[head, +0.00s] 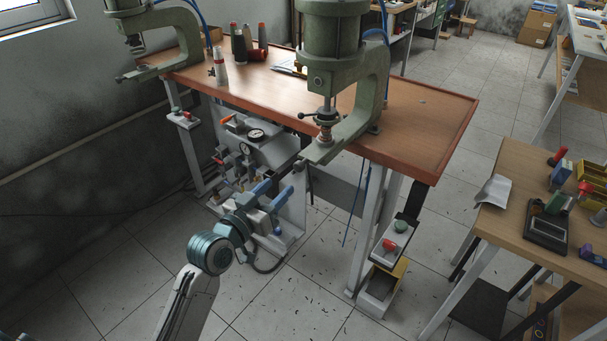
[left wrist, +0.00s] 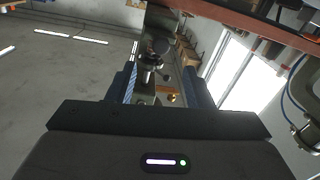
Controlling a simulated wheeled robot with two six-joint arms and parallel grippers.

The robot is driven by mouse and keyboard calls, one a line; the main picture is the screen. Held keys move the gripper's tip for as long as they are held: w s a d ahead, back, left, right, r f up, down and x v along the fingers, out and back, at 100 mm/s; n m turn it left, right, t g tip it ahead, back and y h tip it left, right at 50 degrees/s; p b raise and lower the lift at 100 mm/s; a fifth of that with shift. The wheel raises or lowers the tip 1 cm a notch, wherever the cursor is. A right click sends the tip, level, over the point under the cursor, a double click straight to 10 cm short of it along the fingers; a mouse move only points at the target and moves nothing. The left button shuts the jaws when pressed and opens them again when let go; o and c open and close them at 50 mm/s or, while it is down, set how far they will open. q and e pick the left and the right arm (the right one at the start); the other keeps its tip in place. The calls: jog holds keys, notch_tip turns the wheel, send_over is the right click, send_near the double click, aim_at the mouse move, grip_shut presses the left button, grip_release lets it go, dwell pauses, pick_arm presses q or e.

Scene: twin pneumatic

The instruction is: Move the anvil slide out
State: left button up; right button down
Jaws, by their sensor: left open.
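Two green presses stand on the brown bench. The near press (head: 333,40) has a narrow anvil slide (head: 318,153) jutting past the bench's front edge, under its ram. The far press (head: 165,18) has a similar slide (head: 135,76). My left gripper (head: 274,192) is open, its blue fingers apart, in front of and below the bench, lower left of the near slide in the head view. In the left wrist view, press parts (left wrist: 150,75) show between the fingers, some way beyond them; how far the slide is out is unclear. My right gripper is not in view.
The bench (head: 425,105) holds spools and bottles at its back left. Gauges and valves (head: 256,135) sit under it. A button box (head: 391,245) hangs at its right leg. A wooden side table (head: 525,165) with tools stands at right. The floor in front is clear.

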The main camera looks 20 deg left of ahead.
aim_at(297, 169)
pick_arm(q)
jog(key=p+x, duration=0.1)
jog(key=x, duration=0.8)
jog(key=shift+w+d, duration=0.1)
jog(key=shift+w, duration=0.45)
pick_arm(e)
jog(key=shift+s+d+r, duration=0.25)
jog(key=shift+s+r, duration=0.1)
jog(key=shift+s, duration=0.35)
pick_arm(q)
jog(key=shift+s, duration=0.1)
grip_shut()
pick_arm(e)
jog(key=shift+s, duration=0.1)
